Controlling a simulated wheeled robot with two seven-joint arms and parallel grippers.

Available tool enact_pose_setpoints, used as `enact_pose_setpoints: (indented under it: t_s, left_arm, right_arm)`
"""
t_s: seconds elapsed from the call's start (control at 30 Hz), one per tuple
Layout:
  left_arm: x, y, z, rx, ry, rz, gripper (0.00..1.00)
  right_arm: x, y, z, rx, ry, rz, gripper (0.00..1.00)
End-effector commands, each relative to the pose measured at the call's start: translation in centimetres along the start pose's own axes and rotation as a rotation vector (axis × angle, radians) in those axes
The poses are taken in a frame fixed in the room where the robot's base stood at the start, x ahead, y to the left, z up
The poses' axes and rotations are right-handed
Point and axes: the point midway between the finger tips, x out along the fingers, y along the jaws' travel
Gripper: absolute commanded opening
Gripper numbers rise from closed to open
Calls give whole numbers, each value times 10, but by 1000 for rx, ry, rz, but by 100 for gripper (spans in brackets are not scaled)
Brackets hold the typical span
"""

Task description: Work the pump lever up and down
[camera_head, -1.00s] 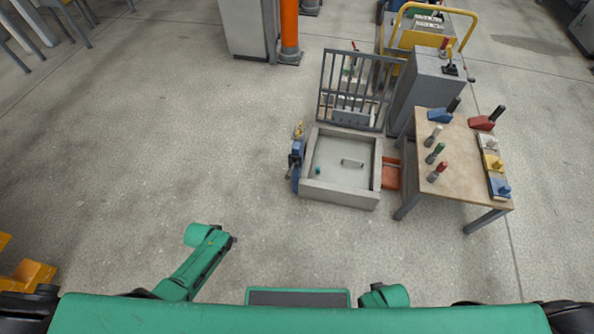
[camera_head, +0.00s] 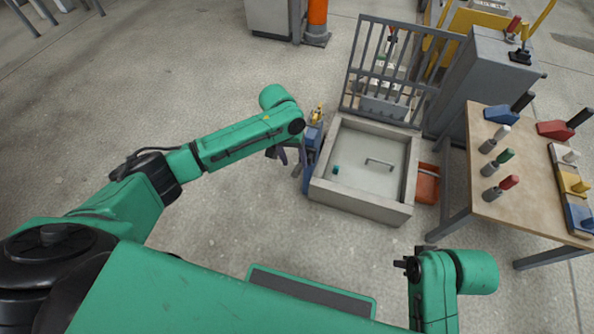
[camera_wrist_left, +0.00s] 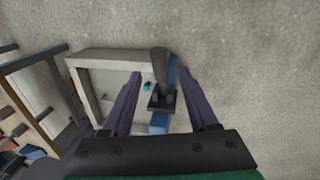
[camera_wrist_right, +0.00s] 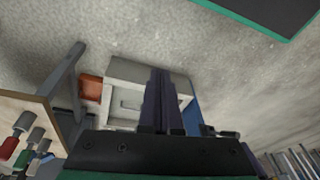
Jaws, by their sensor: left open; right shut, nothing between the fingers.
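The blue pump (camera_head: 313,150) stands against the left wall of the grey mould box (camera_head: 360,206). In the left wrist view, the dark grey pump lever (camera_wrist_left: 159,65) rises between the spread fingers of my left gripper, above the blue pump body (camera_wrist_left: 158,127). My left gripper (camera_head: 283,154) is open beside the pump, on its left; I see no contact with the lever. In the head view, the gripper and arm partly cover the pump and I cannot make out the lever. My right gripper (camera_head: 405,265) is shut and empty, in front of the box; its closed fingers also show in the right wrist view (camera_wrist_right: 159,75).
A barred grille (camera_head: 388,70) stands upright at the box's back edge. A wooden table (camera_head: 530,190) with coloured-handled tools stands to the right. A red-orange unit (camera_head: 427,186) sits between box and table. A grey cabinet (camera_head: 480,90) stands behind. Floor left is clear.

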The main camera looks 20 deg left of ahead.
Motion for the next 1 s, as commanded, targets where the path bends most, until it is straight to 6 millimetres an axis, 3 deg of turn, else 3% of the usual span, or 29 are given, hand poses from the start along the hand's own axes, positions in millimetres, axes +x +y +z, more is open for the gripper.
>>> enact_pose_setpoints:
  t_s: [0.03, 0.2, 0.57, 0.73, 1.0]
  left_arm:
    - [14, -1, 0, -1, -1, -1, 60]
    - [37, 0, 0, 0, 0, 1, 60]
    - [44, 0, 0, 0, 1, 0, 60]
    - [44, 0, 0, 0, 1, 0, 0]
    - [44, 0, 0, 0, 1, 0, 0]
  right_arm:
    - [15, -5, -3, -11, 37, -14, 0]
    - [40, -24, -22, -33, 174, -65, 0]
    - [46, -32, -31, -37, 235, -88, 0]
    - [46, -32, -30, -37, 234, -87, 0]
    - [46, -32, -30, -37, 234, -87, 0]
